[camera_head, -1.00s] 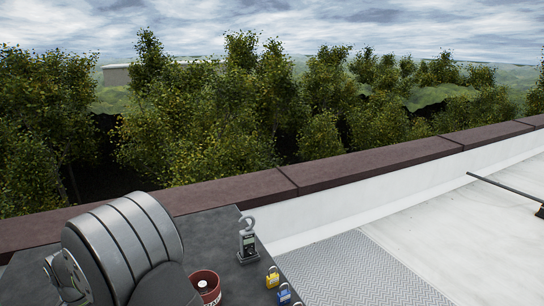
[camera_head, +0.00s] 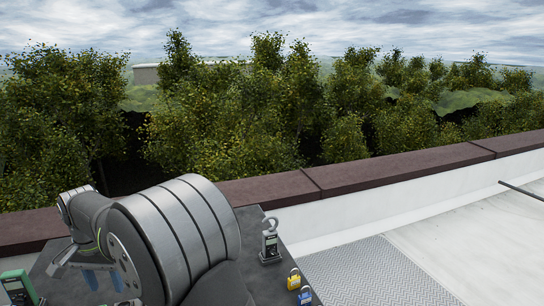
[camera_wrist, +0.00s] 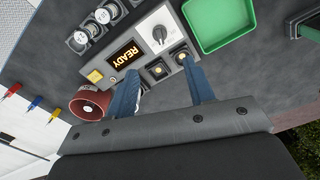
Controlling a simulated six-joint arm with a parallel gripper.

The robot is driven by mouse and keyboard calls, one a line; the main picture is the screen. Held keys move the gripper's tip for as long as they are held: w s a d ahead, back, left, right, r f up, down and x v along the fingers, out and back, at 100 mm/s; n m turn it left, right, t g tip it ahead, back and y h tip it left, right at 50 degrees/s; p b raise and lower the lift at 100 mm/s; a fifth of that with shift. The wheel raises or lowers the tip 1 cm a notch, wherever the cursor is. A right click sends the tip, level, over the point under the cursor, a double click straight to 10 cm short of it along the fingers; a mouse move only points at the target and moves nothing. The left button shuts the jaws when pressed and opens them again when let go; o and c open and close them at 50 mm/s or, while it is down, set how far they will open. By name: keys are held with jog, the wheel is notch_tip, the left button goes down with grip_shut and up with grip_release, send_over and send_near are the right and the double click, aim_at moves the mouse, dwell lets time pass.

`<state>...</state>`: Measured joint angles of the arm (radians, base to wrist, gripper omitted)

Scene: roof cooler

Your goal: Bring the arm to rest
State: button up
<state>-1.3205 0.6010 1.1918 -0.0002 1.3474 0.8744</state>
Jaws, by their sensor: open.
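My arm fills the lower left of the head view, and my gripper (camera_head: 103,281) shows there with blue fingers pointing down. In the wrist view my gripper (camera_wrist: 160,82) is open, with its two blue fingers apart and nothing seen between them. It is over a grey control box (camera_wrist: 140,50) with a lit READY display, a knob and buttons. I cannot tell how high the fingertips are above the box.
A red cup (camera_wrist: 90,103) stands beside the left finger. A green tray (camera_wrist: 218,22) lies beyond the right finger. A green meter (camera_head: 17,287) is at far left.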

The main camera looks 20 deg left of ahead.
notch_tip(320, 180, down, 13)
jog(key=shift+f, duration=0.2)
jog(key=shift+r+n, duration=0.15)
jog(key=shift+n, duration=0.65)
jog(key=n, duration=0.6)
notch_tip(320, 180, up, 8)
jog(key=shift+r, duration=0.2)
